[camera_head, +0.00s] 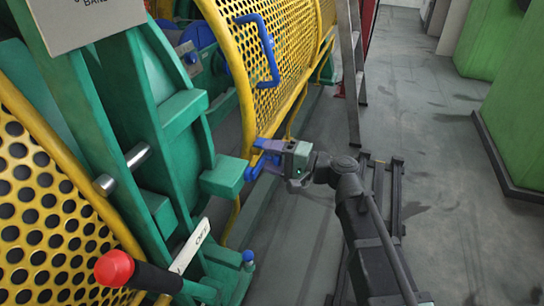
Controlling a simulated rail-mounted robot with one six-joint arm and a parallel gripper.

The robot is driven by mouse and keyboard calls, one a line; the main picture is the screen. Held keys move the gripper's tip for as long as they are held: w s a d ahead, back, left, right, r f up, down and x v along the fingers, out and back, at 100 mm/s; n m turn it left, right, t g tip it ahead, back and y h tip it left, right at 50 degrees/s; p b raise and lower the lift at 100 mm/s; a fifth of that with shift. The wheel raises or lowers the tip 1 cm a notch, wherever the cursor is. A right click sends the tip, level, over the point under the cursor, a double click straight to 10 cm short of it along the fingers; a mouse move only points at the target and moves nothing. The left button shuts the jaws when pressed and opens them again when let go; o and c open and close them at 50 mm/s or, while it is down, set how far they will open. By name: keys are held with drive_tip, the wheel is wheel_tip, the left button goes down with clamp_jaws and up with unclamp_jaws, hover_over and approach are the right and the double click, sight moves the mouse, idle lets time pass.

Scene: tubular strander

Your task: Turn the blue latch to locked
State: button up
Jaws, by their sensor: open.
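The blue latch (256,169) sits at the lower edge of the yellow mesh guard (286,60), just right of a green block (225,176) on the machine frame. My gripper (268,158) comes in from the right with its jaws pointing left at the latch. The jaws are open and right at the latch. Blue parts overlap there, so I cannot tell whether a jaw touches the latch or exactly how the latch is turned. Part of the latch is hidden by the gripper.
A blue handle (268,48) stands out from the guard above. A lever with a red ball (114,268) and a white plate (190,246) are at lower left. A ladder (353,75) stands behind my gripper. The floor on the right is open, up to green cabinets (520,120).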

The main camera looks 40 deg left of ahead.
drive_tip(key=v, duration=1.1)
drive_tip(key=shift+a, duration=0.1)
